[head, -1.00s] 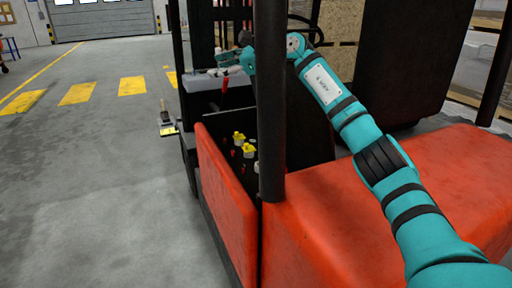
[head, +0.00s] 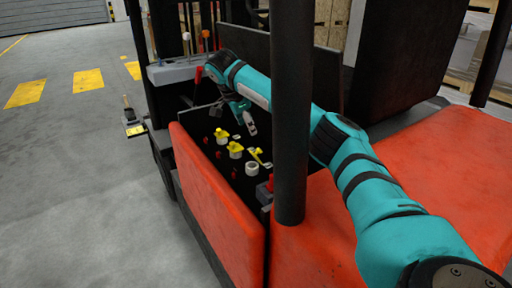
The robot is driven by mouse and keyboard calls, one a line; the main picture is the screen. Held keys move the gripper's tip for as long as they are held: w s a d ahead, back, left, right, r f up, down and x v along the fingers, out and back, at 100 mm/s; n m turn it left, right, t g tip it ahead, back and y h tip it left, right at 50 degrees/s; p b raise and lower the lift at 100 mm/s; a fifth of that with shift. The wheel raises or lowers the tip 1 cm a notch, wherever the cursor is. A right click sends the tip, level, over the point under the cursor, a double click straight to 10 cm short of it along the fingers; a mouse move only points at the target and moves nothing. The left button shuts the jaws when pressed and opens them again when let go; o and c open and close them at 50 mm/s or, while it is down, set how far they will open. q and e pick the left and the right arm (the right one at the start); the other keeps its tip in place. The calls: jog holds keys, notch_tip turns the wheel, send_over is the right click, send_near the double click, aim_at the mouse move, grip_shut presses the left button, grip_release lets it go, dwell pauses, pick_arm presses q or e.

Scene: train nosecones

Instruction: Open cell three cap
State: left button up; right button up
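The battery (head: 200,116) is a black box in the open bay of the red forklift, with a row of cells on top. Two yellow caps, a far one (head: 221,136) and a middle one (head: 235,150), sit on white necks. Nearest me is a white neck (head: 252,169) with an open top, and a yellow cap (head: 258,156) stands tilted beside it. No cell numbers are legible. My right gripper (head: 248,124) points down just above the far and middle caps, apart from them as far as I can see. Its finger gap is too small to judge. My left gripper is out of view.
A dark roof post (head: 291,110) crosses in front of my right arm. The red side panel (head: 215,195) and a raised black panel bound the bay. A grey ledge (head: 175,72) with small items lies behind. Small red plugs dot the battery top.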

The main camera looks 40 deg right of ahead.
aim_at(259, 149)
jog(key=x, duration=1.3)
jog(key=shift+w+f, duration=0.1)
jog(key=shift+w, duration=0.1)
jog(key=shift+d+f, duration=0.15)
jog(key=shift+f, duration=0.15)
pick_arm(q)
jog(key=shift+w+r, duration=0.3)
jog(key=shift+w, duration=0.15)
pick_arm(e)
grip_shut()
